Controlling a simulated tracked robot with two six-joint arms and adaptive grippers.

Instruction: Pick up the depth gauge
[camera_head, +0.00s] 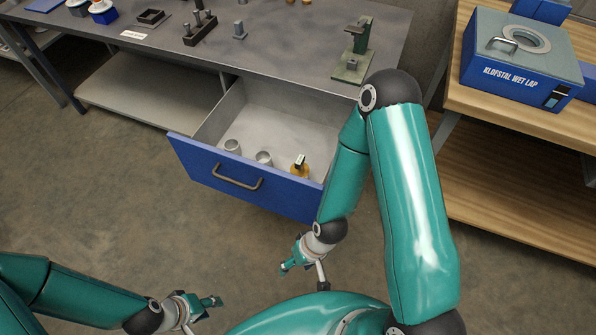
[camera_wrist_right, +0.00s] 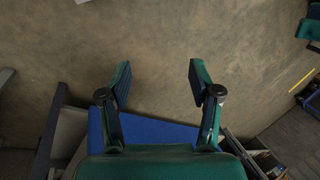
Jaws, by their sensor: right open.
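A small orange piece with a dark upright top (camera_head: 300,167) stands in the open drawer (camera_head: 245,187), near its right side. It may be the depth gauge, but it is too small to tell for certain. My right gripper (camera_head: 304,270) is in front of the drawer, apart from the orange piece. In the right wrist view its two fingers (camera_wrist_right: 160,78) are spread with nothing between them, over bare floor. My left gripper (camera_head: 198,312) is low at the left, away from the drawer, with no object visible in it. Its finger gap is unclear.
Two grey cups (camera_head: 264,158) stand left of the orange piece. The grey bench (camera_head: 285,45) above the drawer carries a green stand (camera_head: 355,52) and small parts. A blue lapping machine (camera_head: 520,62) sits on the wooden bench at right. My right arm covers the drawer's right end.

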